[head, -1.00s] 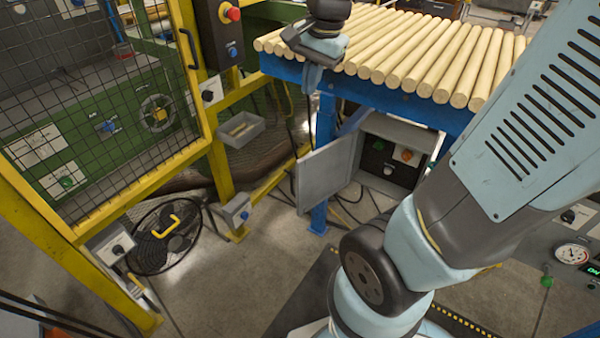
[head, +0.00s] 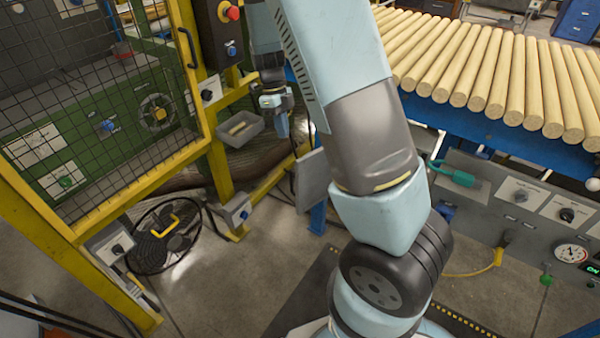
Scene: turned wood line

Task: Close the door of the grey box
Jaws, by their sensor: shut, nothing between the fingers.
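The grey box's door (head: 312,178) stands open under the blue-framed table, seen as a flat grey panel left of my arm. My arm hides its right part and the body of the box behind it, so I cannot see the opening. My gripper (head: 282,132) is shut and empty. In the picture it points down just above and left of the door's top edge. I cannot tell how far apart they are in depth.
Wooden rods (head: 480,75) lie across the blue table at right. A yellow mesh guard (head: 100,110) fills the left. A small grey tray (head: 240,128) sits just left of my gripper. A black fan (head: 165,235) stands on the floor. A control panel (head: 530,200) is at right.

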